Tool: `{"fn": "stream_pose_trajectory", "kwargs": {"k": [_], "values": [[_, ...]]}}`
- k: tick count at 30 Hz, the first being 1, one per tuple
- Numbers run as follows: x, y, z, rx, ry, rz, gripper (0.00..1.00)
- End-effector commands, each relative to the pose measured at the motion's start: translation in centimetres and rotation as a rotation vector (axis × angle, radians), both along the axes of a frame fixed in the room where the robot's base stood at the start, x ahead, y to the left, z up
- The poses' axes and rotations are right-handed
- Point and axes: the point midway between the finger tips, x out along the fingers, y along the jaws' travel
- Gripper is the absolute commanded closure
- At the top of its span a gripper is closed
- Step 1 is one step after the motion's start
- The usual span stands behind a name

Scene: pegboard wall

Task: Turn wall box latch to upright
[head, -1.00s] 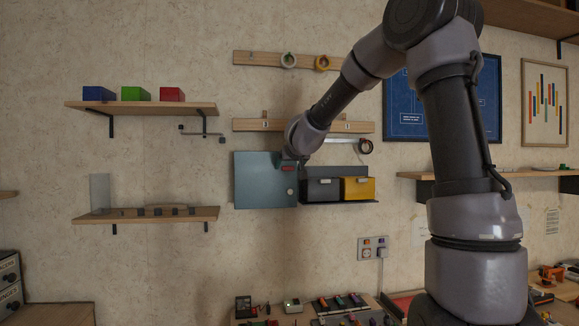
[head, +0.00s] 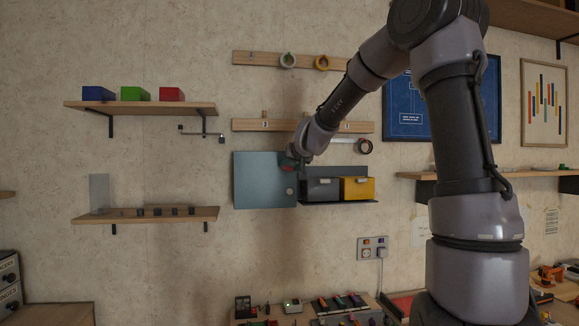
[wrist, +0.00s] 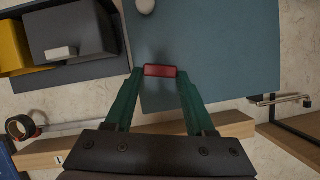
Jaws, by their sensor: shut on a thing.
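The wall box (head: 262,182) is a blue-grey flat-fronted box on the wall, with a round pale knob (head: 290,191) near its right edge. In the wrist view its front (wrist: 225,50) fills the upper right. The red latch (wrist: 160,71) is a short bar on that front. It lies roughly along the box's edge, slightly tilted to it. My gripper (wrist: 160,74) has its green fingers shut on the latch, one at each end. In the head view my gripper (head: 289,162) is at the box's upper right and covers most of the latch.
A grey bin (head: 320,189) and a yellow bin (head: 358,188) stand close to the box's right. A wooden peg rail (head: 290,126) runs just above it, with a tape roll (head: 364,146) below its right end. Shelves (head: 145,215) are on the left.

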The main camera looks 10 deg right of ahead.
Motion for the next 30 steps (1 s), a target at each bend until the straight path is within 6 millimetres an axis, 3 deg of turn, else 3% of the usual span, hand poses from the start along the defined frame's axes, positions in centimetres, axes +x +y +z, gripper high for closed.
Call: {"fn": "stream_pose_trajectory", "kwargs": {"k": [17, 30], "values": [[0.01, -0.88, -0.46, 0.409, 0.002, -0.003, 1.0], [-0.01, -1.06, -0.89, 0.828, 0.004, -0.001, 1.0]]}}
